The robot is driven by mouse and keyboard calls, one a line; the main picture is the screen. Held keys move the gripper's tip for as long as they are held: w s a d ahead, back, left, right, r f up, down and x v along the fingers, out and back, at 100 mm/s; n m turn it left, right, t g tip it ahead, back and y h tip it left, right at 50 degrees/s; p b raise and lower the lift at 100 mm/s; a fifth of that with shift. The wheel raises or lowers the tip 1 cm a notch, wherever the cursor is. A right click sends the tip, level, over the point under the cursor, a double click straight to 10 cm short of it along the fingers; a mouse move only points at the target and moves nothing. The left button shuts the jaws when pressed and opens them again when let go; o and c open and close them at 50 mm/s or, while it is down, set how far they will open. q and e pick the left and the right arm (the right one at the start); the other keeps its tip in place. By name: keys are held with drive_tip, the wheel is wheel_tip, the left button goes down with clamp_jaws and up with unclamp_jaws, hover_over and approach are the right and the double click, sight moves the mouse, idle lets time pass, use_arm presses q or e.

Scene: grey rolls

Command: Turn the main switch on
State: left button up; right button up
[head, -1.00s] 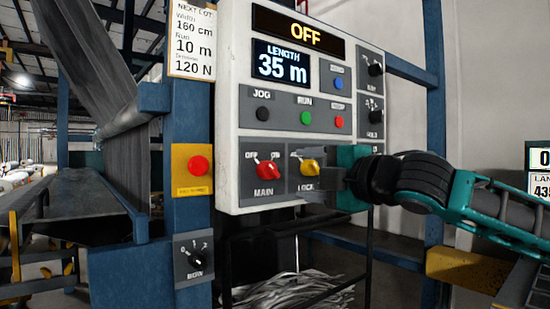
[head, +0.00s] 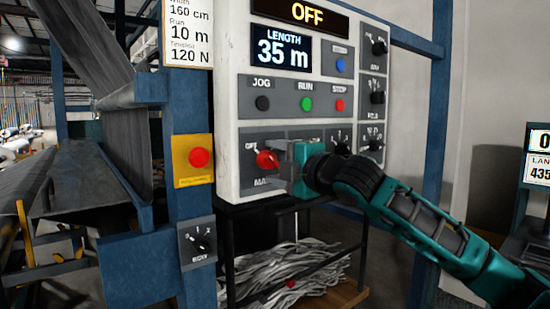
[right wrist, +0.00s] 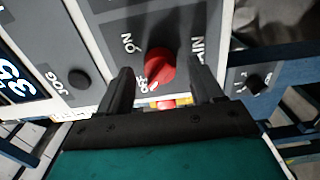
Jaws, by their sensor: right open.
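The main switch is a red knob (head: 267,160) at the lower left of the control panel. It also shows in the right wrist view (right wrist: 160,68). Its white mark points toward OFF, and the panel's display (head: 306,13) reads OFF. My right gripper (head: 284,165) is just in front of the panel, at the right side of the knob in the head view. In the right wrist view its open fingers (right wrist: 163,88) stand to either side of the knob, with gaps. My left gripper is not in view.
The panel (head: 229,80) also carries jog, run and stop buttons and several black knobs. A red button on a yellow plate (head: 194,180) sits lower left, above a black selector (head: 201,242). Below is a rack with grey strips (head: 275,275).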

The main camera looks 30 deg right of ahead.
drive_tip(key=shift+w, duration=0.4)
drive_tip(key=c, duration=1.1)
